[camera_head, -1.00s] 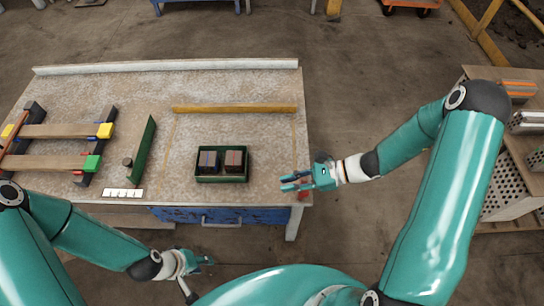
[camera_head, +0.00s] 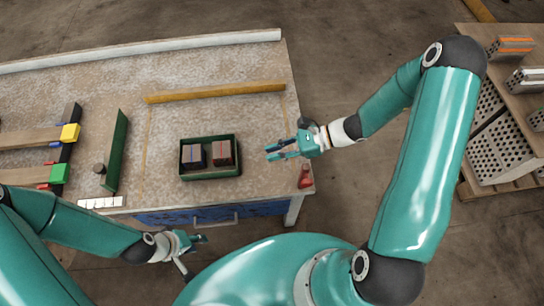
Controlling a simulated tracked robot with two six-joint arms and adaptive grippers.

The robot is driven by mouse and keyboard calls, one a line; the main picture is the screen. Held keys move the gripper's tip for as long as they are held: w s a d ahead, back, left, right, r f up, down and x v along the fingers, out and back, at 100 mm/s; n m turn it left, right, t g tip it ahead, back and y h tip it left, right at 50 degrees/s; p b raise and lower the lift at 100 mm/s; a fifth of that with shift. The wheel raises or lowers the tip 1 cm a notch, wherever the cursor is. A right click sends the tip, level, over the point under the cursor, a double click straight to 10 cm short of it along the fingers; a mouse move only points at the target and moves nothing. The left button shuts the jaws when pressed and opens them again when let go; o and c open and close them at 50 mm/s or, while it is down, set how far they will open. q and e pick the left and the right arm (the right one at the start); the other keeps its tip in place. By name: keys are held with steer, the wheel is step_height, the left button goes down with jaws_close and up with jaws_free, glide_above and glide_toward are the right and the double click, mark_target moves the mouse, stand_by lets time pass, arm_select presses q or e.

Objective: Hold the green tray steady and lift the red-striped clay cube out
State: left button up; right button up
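The green tray (camera_head: 211,177) sits on the workbench near its front edge. Two brown clay cubes stand side by side in it. The left cube (camera_head: 193,155) shows a bluish stripe. The right cube (camera_head: 221,153) looks reddish brown, and its stripe is hard to make out at this size. My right gripper (camera_head: 268,152) is open and empty, to the right of the tray and apart from it, fingers pointing left towards it. My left gripper (camera_head: 203,239) is in front of the bench, below the tray in the picture; its finger gap is too small to judge.
A yellow bar (camera_head: 215,92) lies behind the tray. A green upright plate (camera_head: 116,150) and a clamped wooden frame (camera_head: 30,138) stand to the left. A small red object (camera_head: 305,177) is at the bench's right front corner. A rack with bricks (camera_head: 500,110) stands far right.

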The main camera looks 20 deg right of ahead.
mark_target(223, 154)
steer(key=x, duration=0.6)
steer(key=f+b+x, duration=0.1)
steer(key=x, duration=0.5)
steer(key=d+f+x, duration=0.1)
steer(key=x, duration=0.5)
steer(key=shift+s+a+f, duration=0.1)
steer(key=shift+f, duration=0.05)
jaws_close()
